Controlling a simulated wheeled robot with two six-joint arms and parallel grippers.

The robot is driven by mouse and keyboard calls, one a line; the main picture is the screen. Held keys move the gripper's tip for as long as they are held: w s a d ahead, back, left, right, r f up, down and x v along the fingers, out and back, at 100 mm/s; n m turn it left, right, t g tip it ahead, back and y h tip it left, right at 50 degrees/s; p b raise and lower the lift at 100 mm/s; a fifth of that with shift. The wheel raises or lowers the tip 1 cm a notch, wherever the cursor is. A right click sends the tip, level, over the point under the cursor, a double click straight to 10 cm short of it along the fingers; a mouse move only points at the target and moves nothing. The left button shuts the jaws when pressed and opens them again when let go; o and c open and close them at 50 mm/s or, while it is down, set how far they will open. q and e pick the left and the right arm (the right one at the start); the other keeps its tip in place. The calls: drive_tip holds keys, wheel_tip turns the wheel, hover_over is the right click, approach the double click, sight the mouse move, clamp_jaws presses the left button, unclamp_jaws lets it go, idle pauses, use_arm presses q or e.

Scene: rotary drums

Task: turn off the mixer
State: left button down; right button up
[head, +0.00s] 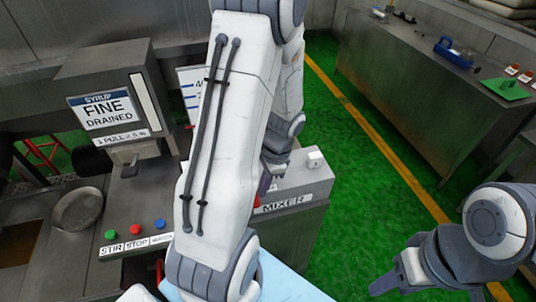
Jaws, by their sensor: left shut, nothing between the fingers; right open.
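The mixer cabinet (300,232) is a grey metal box with a "MIXER" label (284,204) on its front edge. A small red part (256,201), perhaps a button, shows on it left of the label, partly hidden by my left arm. A small white block (315,159) stands on its top at the back right. My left gripper (265,186) is shut and empty, pointing down just above the red part; I cannot tell whether it touches it. My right gripper (384,287) is open and empty at the lower right, away from the mixer.
Left of my arm is a syrup dispenser (105,112) and a panel with green (111,235), red (135,229) and blue (160,224) buttons labelled stir and stop. A metal bench (430,90) stands at the right. Green floor (375,170) lies clear between.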

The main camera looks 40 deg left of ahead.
idle(0.6)
use_arm(q)
drive_tip(key=shift+d, duration=0.1)
drive_tip(key=w+d+r, duration=0.3)
drive_tip(key=w+r, duration=0.2)
drive_tip(key=r, duration=0.4)
drive_tip(key=shift+d+r+b, duration=0.35)
drive_tip(key=shift+b, duration=0.1)
